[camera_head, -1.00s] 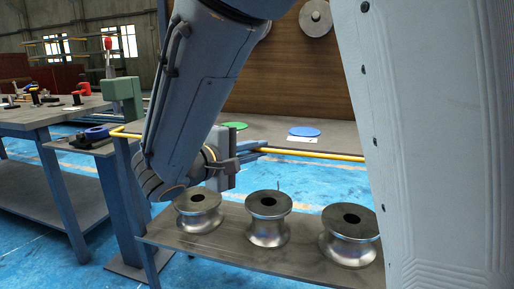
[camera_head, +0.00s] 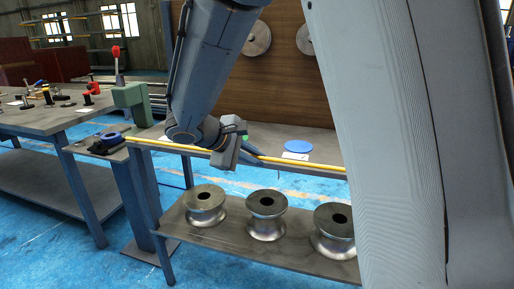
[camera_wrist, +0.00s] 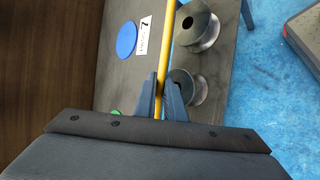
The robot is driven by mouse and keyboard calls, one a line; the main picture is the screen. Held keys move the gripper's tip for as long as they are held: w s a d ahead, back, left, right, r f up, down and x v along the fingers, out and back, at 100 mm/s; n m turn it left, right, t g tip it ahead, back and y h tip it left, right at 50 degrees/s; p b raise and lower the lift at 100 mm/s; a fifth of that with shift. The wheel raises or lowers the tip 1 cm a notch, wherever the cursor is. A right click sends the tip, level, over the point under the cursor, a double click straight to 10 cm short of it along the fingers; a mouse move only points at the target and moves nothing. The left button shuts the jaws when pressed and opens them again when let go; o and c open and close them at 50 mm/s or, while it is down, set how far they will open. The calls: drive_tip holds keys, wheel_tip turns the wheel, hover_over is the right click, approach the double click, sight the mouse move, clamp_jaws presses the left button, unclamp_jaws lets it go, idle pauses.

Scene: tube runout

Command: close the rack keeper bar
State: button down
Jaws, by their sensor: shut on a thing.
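The yellow keeper bar (camera_head: 305,164) runs level along the front edge of the rack's upper shelf, from the post at the left to behind my arm at the right. In the wrist view the bar (camera_wrist: 168,52) passes between the two blue-grey fingers. My gripper (camera_wrist: 160,92) is shut on the bar. In the head view my gripper (camera_head: 238,146) is at the middle of the bar, and my wrist hides a part of it. I cannot tell whether the bar's far end is latched, as my arm covers it.
Several metal spools (camera_head: 266,214) stand on the lower shelf. A blue disc (camera_head: 299,146) and a white label (camera_head: 295,156) lie on the upper shelf behind the bar. A side table (camera_head: 30,118) with tools and a green device (camera_head: 132,103) are at the left.

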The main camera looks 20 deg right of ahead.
drive_tip(key=shift+w+d+r+n+g+y+p, duration=0.55)
drive_tip(key=shift+g+y+p, duration=0.75)
drive_tip(key=shift+p, duration=1.45)
drive_tip(key=shift+w+d+r+n+g+y+p, duration=0.35)
drive_tip(key=shift+w+g+y+p, duration=0.5)
drive_tip(key=shift+g+p, duration=1.35)
drive_tip(key=shift+w+d+r+n+g+y+p, duration=0.45)
drive_tip(key=shift+g+y+p, duration=0.65)
drive_tip(key=shift+p, duration=2.2)
drive_tip(key=shift+f, duration=0.1)
drive_tip(key=c, duration=1.8)
unclamp_jaws()
drive_tip(key=shift+c, duration=0.2)
drive_tip(key=b+v, duration=0.2)
drive_tip(key=v, duration=0.6)
drive_tip(key=shift+s+d, duration=0.15)
drive_tip(key=shift+s, duration=0.05)
